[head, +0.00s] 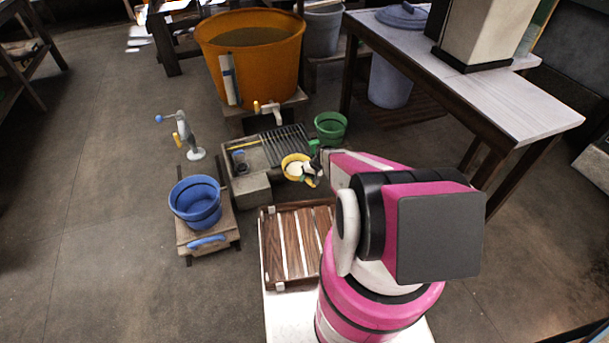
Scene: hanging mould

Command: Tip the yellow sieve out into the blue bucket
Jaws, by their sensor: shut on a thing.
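The yellow sieve (289,159) is a small round bowl shape at the middle of the head view, by the right end of the grey trough. Something pale shows inside it. My gripper (311,173) is at its right side, shut on the sieve; the fingers are small and partly hidden by my pink arm. The sieve looks roughly level. The blue bucket (196,203) stands upright on a low wooden stand to the left, apart from the sieve. Its inside looks blue, and I cannot tell whether anything lies at its bottom.
A grey trough (252,186) with a slatted rack (284,146) lies behind the sieve. A large orange vat (208,47) with a tap stands further back. A green bucket (331,127) is at the right. A slatted wooden crate (268,250) lies in front. A hand-crank device (196,155) stands behind the blue bucket.

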